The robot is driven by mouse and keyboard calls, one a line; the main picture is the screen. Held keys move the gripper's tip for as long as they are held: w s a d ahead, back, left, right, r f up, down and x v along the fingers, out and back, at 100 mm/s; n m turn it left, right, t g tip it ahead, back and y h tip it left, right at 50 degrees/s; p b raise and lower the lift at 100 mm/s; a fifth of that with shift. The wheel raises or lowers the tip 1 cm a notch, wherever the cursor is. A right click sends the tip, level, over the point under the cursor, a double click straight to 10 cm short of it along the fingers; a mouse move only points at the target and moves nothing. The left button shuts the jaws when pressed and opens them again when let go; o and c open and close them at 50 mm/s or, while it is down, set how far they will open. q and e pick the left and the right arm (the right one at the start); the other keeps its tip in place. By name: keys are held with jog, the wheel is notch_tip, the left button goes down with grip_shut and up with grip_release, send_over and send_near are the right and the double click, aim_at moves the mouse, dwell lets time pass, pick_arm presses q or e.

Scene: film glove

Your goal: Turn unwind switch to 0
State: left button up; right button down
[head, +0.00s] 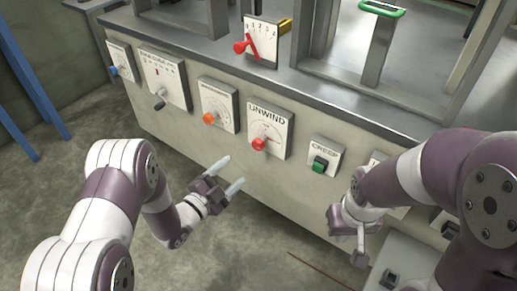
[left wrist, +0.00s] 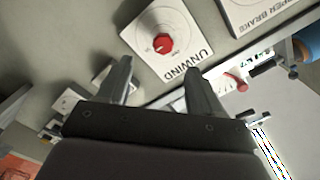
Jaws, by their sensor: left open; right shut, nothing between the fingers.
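The unwind switch is a red knob (head: 259,143) on a white plate labelled UNWIND (head: 268,115), on the front of the grey cabinet. The knob also shows in the left wrist view (left wrist: 163,43), where the plate (left wrist: 185,50) appears turned. My left gripper (head: 232,172) is open and empty, below and left of the knob in the head view, apart from it. In the left wrist view its two fingers (left wrist: 155,75) point toward the plate. The number the knob points to is too small to read. My right gripper (head: 345,240) is at the lower right, away from the unwind knob.
Left of the unwind plate are an orange knob (head: 209,119), a dark lever (head: 160,104) and a blue knob (head: 114,70). A green creep switch (head: 320,163) sits to the right. A red lever (head: 241,46) on a numbered plate stands above.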

aim_at(256, 147)
pick_arm(q)
jog(key=b+x, duration=0.5)
jog(key=x, duration=0.6)
jog(key=shift+w+d+r, duration=0.15)
jog(key=shift+w, duration=0.05)
jog(key=shift+w+d+r, duration=0.15)
jog(key=shift+w+d, duration=0.2)
jog(key=shift+w, duration=0.15)
jog(key=c, duration=1.1)
